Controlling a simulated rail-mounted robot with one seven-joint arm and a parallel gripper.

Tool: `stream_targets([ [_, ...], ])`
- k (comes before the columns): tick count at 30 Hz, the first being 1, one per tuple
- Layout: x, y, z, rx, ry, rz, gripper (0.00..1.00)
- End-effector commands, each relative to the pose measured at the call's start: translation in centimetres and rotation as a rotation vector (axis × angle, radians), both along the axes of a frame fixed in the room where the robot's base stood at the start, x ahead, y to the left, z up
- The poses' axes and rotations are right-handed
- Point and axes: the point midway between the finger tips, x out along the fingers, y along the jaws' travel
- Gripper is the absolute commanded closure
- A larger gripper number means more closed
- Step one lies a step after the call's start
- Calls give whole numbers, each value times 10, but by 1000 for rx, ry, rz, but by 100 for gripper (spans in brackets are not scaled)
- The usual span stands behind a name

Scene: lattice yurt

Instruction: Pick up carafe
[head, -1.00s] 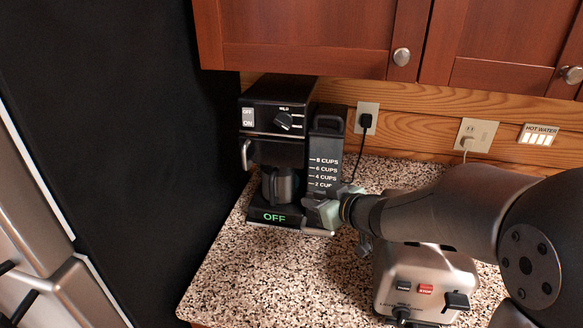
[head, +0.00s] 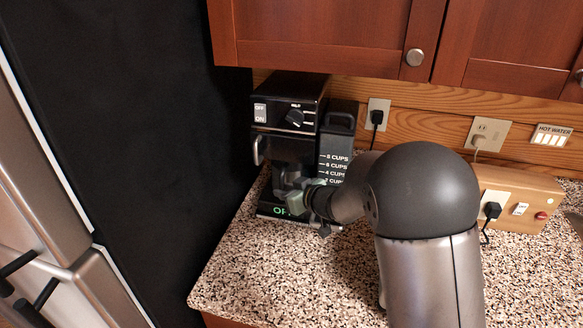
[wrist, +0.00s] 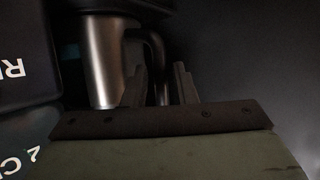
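The carafe is a grey metal pot with a dark handle. It sits low inside the black coffee maker (head: 288,100), mostly hidden by my gripper in the head view. In the wrist view the carafe body (wrist: 103,62) is left of my fingers, and its handle (wrist: 157,55) reaches down between them. My gripper (wrist: 158,75) is open, with a finger on either side of the handle and a gap showing at the right finger. In the head view my gripper (head: 293,195) is at the coffee maker's front, just above its lit base.
The water tank (head: 337,140) with cup marks stands right of the carafe bay. A dark wall and a steel fridge (head: 50,200) are at the left. A wooden box (head: 520,200) with switches is at the right. The speckled counter (head: 250,270) in front is clear.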

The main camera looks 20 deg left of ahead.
Motion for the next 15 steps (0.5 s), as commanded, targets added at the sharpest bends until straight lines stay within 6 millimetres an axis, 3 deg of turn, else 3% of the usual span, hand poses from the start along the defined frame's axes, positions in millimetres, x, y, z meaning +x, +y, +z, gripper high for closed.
stream_targets([
  [6,15,26,-12,-1,2,2,75],
  [15,19,30,-16,1,1,0,75],
])
